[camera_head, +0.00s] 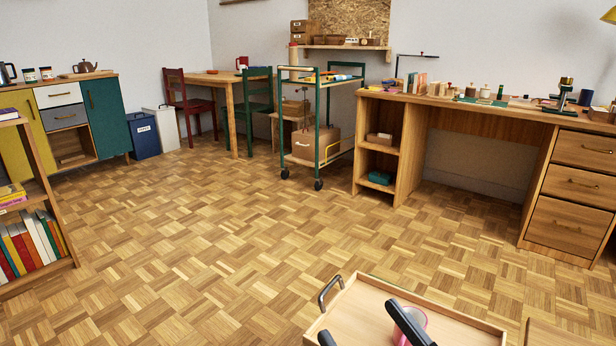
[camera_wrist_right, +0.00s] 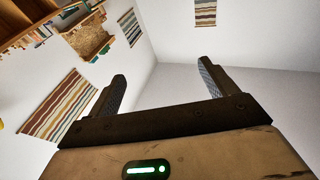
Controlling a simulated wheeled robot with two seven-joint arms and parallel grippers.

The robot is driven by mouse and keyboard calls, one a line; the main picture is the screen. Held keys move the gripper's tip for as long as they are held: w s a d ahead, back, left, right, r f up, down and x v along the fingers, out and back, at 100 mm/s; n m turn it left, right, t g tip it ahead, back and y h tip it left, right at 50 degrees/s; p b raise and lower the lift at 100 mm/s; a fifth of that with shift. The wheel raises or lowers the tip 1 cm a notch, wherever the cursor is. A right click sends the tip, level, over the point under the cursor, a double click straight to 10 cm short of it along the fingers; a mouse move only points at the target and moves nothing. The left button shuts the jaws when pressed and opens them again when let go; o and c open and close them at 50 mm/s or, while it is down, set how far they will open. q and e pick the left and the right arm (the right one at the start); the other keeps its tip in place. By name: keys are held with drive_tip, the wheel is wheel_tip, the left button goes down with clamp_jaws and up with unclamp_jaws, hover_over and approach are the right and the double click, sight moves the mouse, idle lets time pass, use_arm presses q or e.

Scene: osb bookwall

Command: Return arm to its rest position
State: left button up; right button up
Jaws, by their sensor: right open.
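My right gripper (camera_head: 358,321) shows at the bottom edge of the head view, with its dark fingers in front of a wooden tray (camera_head: 361,283). In the right wrist view the right gripper (camera_wrist_right: 161,70) has its two fingers spread wide with nothing between them. My left gripper and left arm are not in view.
The tray has a dark handle and holds a pink cup (camera_head: 418,317), partly hidden by a finger. A desk (camera_head: 480,113), a green trolley (camera_head: 318,140) and a bookshelf (camera_head: 50,275) stand farther off. The parquet floor between them is clear.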

drive_tip(key=s+f+m+g+h+b, duration=0.1)
drive_tip(key=s+f+m+g+b, duration=0.3)
drive_tip(key=f, duration=0.7)
use_arm(q)
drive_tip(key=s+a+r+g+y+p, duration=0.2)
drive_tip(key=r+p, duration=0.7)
drive_tip(key=p, duration=2)
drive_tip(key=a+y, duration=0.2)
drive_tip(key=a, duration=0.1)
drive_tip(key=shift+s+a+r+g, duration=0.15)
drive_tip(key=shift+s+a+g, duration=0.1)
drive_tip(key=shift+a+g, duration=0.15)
use_arm(e)
drive_tip(key=s+d+r+g+h, duration=0.1)
drive_tip(key=d+r+h, duration=0.1)
drive_tip(key=r, duration=0.3)
drive_tip(key=s+d+r+n+g+h, duration=0.1)
drive_tip(key=s+d+r+g+h, duration=0.1)
drive_tip(key=r, duration=0.4)
drive_tip(key=shift+d+r+g+h, duration=0.15)
drive_tip(key=shift+d+g+h, duration=0.15)
drive_tip(key=shift+d+h, duration=0.6)
